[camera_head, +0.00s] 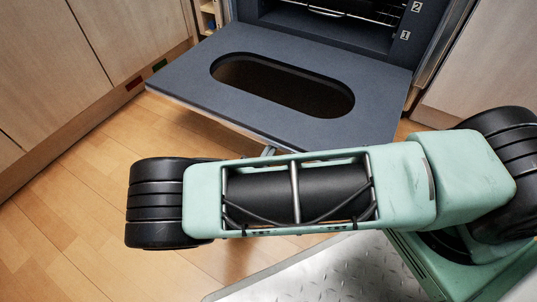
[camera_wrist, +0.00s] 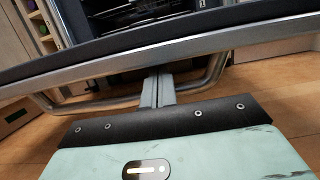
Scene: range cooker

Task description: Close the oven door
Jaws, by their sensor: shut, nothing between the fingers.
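The oven door (camera_head: 385,105) is dropped fully open and lies about level in the head view, its dark inner face with a long oval window turned up. In the wrist view the door's metal front edge (camera_wrist: 235,42) crosses the picture, with the tubular handle (camera_wrist: 80,108) below it. My gripper (camera_wrist: 158,74) is shut and empty. Its fingers reach up in front of the handle, with the tips close to the door's front edge; I cannot tell whether they touch.
The oven cavity (camera_head: 330,28) with wire racks is open behind the door. Wooden cabinets (camera_head: 85,60) stand on the left and another panel (camera_head: 480,70) on the right. Bare wood floor (camera_head: 75,185) lies left of the door.

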